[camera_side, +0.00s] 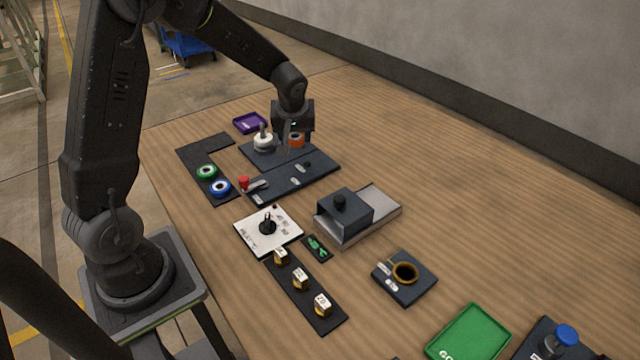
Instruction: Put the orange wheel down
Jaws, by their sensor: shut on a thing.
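The orange wheel (297,140) is a small orange ring with a dark centre. It is at the far part of the table, under my gripper (291,146), just right of a white post-like piece (263,139) on a dark plate (250,155). My gripper points down and is shut on the orange wheel. The fingers are small and partly merge with the dark plate behind. I cannot tell whether the wheel touches the plate or hangs just above it.
A green wheel (206,171) and a blue wheel (220,187) lie on a dark L-shaped mat (192,157) to the left. A purple tray (250,122) is behind. A dark panel with a red knob (244,182) is in front.

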